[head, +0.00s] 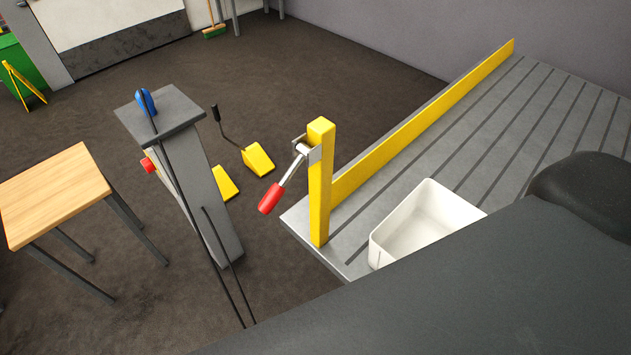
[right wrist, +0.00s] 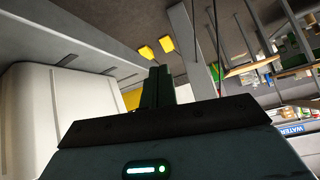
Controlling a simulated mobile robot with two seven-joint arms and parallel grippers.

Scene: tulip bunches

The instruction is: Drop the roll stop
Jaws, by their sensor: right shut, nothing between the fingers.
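A long yellow board (head: 430,120), which looks like the roll stop, stands upright along the left edge of the grey slatted platform (head: 357,238). At its near end is a yellow post (head: 319,190). A metal lever with a red grip (head: 270,198) is mounted on the post and slants down to the left. My right gripper (right wrist: 158,88) shows in the right wrist view, with its dark fingers together and empty. A bit of yellow (right wrist: 132,98) shows just left of the fingers; I cannot tell which part it is. My left gripper is not in view.
An open white bin (head: 425,215) sits on the platform beside the post. Yellow wedges (head: 258,158) lie on the floor. A wooden-topped table (head: 55,195) is at far left. My dark arm covers the lower right.

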